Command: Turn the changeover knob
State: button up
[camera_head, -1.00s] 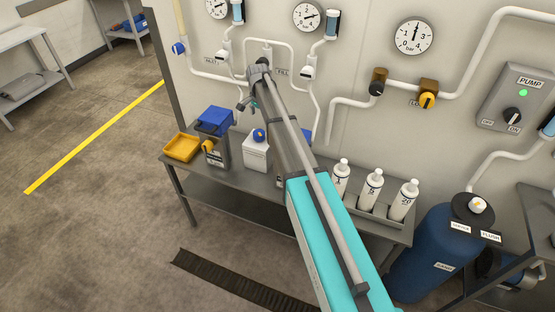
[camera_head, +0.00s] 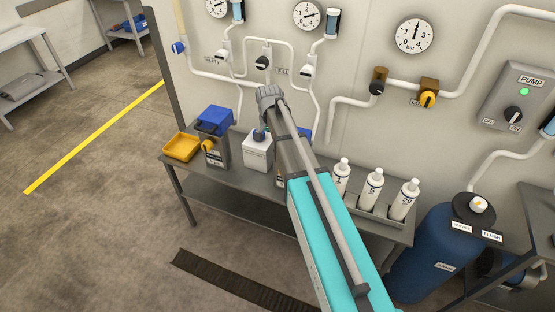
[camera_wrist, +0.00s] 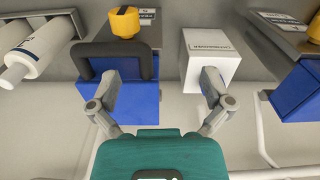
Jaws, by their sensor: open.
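A black knob (camera_head: 262,62) sits on the wall piping between two labelled valve branches in the head view. The black knob is not seen in the wrist view.
The bench holds a yellow tray (camera_head: 181,147), the white box (camera_head: 257,153) and several white bottles. Pipes, a gauge (camera_head: 414,35) and a yellow knob (camera_head: 428,98) are on the wall. A blue tank (camera_head: 432,250) stands at right. Floor at left is mostly clear.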

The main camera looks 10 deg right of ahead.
jog(key=s+n, duration=0.3)
jog(key=s, duration=0.6)
jog(key=shift+s+d+f, duration=0.15)
jog(key=shift+d+f, duration=0.05)
jog(key=shift+d, duration=0.1)
jog(key=shift+s, duration=0.1)
jog(key=s+n, duration=0.3)
jog(key=s, duration=0.8)
jog(key=shift+s+d+n, duration=0.2)
jog(key=shift+s+n, duration=0.05)
jog(key=shift+n, duration=0.05)
dwell(0.5)
